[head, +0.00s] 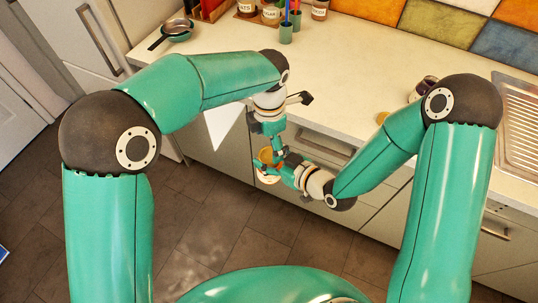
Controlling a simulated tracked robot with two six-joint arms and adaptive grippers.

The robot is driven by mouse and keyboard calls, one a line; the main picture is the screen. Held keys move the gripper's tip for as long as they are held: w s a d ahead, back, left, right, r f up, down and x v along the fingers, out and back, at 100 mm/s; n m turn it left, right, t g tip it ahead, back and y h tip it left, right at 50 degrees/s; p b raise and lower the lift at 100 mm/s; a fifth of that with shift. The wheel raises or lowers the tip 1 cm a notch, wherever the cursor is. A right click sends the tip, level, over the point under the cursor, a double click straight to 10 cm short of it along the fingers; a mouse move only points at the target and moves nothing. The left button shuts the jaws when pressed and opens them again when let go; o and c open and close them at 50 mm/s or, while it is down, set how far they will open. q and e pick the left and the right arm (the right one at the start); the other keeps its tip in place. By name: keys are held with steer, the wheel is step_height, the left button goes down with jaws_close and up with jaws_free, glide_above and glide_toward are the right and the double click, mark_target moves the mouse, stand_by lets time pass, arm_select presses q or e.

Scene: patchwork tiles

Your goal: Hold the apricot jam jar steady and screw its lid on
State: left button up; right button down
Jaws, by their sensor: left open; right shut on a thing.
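The apricot jam jar (268,178) is small in the head view, held in the air in front of the counter's cabinets. Its pale side shows below an orange round top (265,155); I cannot tell whether that top is the lid or jam in the open mouth. My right gripper (276,171) is shut on the jar from the right and hides part of it. My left gripper (277,154) is open, pointing down just above the jar; I cannot tell whether it touches it. A yellow-orange round thing (383,118) lies on the counter, partly behind my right arm; it is too small to identify.
The pale counter (345,75) runs behind both arms. Pans (177,29), labelled jars (270,12) and a teal cup with pens (286,33) stand at the back. A dark purple item (427,86) is beside my right elbow, near the metal drainer (519,115).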

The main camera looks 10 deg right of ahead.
mark_target(269, 154)
arm_select(q)
steer(key=shift+c, duration=1)
steer(key=shift+r, duration=0.3)
steer(key=shift+c, duration=0.4)
steer(key=shift+r+n, duration=1.45)
steer(key=shift+n, duration=0.15)
steer(key=shift+f, duration=0.15)
steer(key=shift+f, duration=3.9)
